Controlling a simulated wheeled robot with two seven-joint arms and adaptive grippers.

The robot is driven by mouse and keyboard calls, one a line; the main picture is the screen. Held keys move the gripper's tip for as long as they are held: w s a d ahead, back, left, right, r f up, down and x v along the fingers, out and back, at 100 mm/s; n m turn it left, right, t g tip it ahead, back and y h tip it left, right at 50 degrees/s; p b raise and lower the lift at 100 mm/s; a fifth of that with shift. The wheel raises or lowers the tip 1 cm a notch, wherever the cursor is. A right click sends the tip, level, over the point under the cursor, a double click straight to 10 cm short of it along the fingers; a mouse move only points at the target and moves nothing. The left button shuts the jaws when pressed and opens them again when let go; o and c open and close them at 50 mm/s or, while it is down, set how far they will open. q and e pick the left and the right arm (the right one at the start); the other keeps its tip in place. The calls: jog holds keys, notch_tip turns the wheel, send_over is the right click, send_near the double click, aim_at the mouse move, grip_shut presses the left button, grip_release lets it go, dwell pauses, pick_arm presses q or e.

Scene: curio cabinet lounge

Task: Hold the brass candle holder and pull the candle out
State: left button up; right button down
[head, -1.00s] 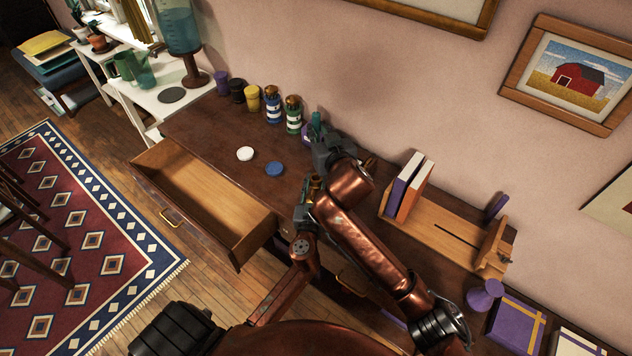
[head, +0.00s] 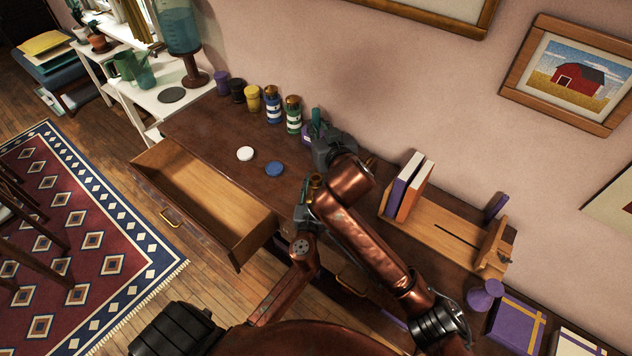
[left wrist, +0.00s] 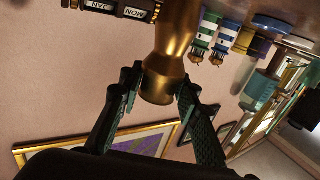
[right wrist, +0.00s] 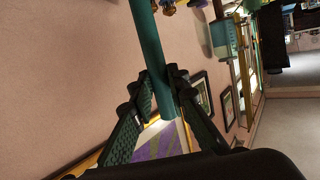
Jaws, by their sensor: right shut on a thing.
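The brass candle holder (left wrist: 172,45) stands out in the left wrist view, between the fingers of my left gripper (left wrist: 159,88). Both fingertips rest against its sides near the rounded end, and no candle shows at that end. In the head view my left gripper (head: 306,200) is the lower one, and the holder is mostly hidden by my arm. The green candle (right wrist: 165,45) runs between the fingers of my right gripper (right wrist: 164,84), which is shut on it. In the head view the candle (head: 316,118) rises upright beside my right gripper (head: 322,142). Its lower part is hidden there.
An open drawer (head: 218,192) juts from the dark cabinet (head: 208,140). White (head: 245,154) and blue (head: 274,169) discs lie on the top. A wooden book rack (head: 435,222) with books is to the right.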

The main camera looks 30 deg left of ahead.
pick_arm(q)
jog(key=o, duration=0.4)
jog(key=shift+o, duration=0.2)
jog(key=v, duration=1.2)
